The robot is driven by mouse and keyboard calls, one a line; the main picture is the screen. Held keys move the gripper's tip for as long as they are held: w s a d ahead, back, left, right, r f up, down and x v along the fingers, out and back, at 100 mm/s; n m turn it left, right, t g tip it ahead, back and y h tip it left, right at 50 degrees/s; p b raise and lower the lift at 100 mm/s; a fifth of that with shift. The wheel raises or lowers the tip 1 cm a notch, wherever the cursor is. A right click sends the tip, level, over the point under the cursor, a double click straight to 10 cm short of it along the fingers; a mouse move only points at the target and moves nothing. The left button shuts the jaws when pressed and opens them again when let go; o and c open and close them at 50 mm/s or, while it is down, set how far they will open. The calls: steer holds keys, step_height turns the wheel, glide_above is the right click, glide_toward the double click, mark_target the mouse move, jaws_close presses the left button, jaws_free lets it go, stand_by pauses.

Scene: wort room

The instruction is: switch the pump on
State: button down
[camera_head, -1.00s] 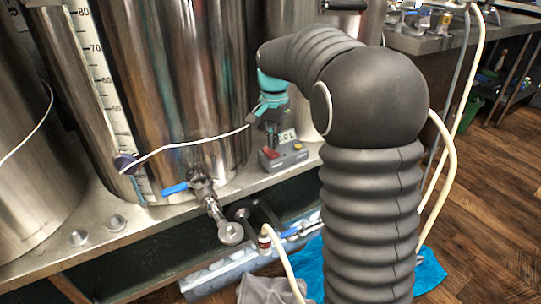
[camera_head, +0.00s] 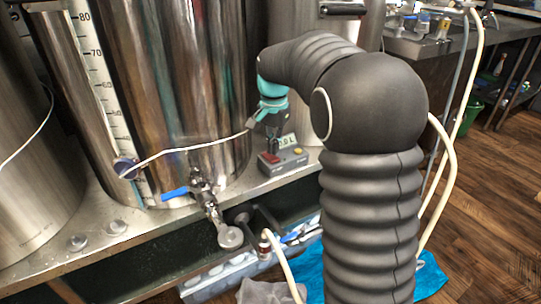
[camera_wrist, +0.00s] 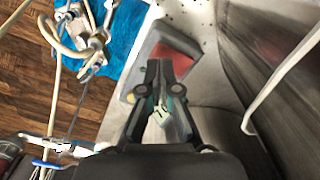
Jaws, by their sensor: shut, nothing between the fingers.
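A small grey control box (camera_head: 286,164) stands on the metal ledge at the foot of the large steel kettle. My gripper (camera_head: 272,143) points down over the box, close above the red switch. In the wrist view my shut, empty fingers (camera_wrist: 159,64) lie in front of the red switch and hide part of it. I cannot tell whether they touch it. A small yellow button (camera_wrist: 131,98) sits on the box.
The steel kettle (camera_head: 185,90) with a level scale rises close behind my gripper. A blue-handled valve (camera_head: 205,195) sticks out at the front. A pale cable crosses the kettle. Hoses and a blue cloth (camera_head: 312,268) lie below the ledge.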

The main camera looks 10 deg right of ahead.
mark_target(274, 159)
steer(key=shift+f+b, duration=0.65)
steer(key=shift+f, duration=0.55)
steer(key=shift+r, duration=0.15)
step_height(274, 159, up, 6)
steer(key=p, duration=0.5)
steer(key=shift+p, duration=0.35)
